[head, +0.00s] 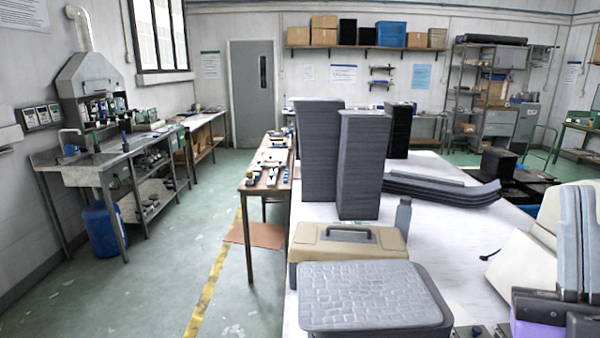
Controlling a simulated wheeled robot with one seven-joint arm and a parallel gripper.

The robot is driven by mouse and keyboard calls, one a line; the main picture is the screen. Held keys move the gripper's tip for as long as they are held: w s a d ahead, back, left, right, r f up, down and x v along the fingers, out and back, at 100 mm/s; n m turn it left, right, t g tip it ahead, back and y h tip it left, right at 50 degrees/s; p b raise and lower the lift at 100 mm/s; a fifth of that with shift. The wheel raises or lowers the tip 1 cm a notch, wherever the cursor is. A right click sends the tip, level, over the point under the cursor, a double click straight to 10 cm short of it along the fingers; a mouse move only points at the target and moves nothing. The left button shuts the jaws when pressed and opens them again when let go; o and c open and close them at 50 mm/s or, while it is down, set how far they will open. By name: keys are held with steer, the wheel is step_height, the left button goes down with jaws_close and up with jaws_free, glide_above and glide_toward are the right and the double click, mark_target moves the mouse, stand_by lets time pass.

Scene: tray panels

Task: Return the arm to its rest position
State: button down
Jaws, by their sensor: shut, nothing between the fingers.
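My gripper (580,215) is at the right edge, partly cut off by the frame. Two upright grey-blue, finger-like parts stand close together above black blocks, and I take these for its jaws. They look shut, with nothing visible between them. The rest of my arm cannot be made out clearly. The gripper appears in front of the right side of the white table (455,238), apart from the grey tray stacks.
Two tall grey stacks (362,165) stand on the table, with curved grey panels (440,189) to their right. A beige toolbox (345,242), a grey bottle (403,217) and a grey textured case (372,295) are nearer. The table's middle right is mostly clear.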

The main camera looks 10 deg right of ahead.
steer(key=s+a+f+m+g+h, duration=0.15)
steer(key=f+m+g, duration=0.35)
steer(key=f, duration=0.6)
steer(key=s+a+f+m+g, duration=0.15)
steer(key=f+m+g, duration=0.3)
steer(key=f, duration=0.75)
steer(key=s+a+f+n+g+y, duration=0.2)
steer(key=s+a+f+n+y, duration=0.1)
steer(key=s+f, duration=0.4)
steer(key=s+a+f+n+g+y, duration=0.3)
steer(key=s+a+f+y, duration=0.3)
steer(key=s+f, duration=0.2)
steer(key=shift+s+a, duration=0.25)
steer(key=shift+s, duration=0.15)
steer(key=shift+g+y, duration=0.25)
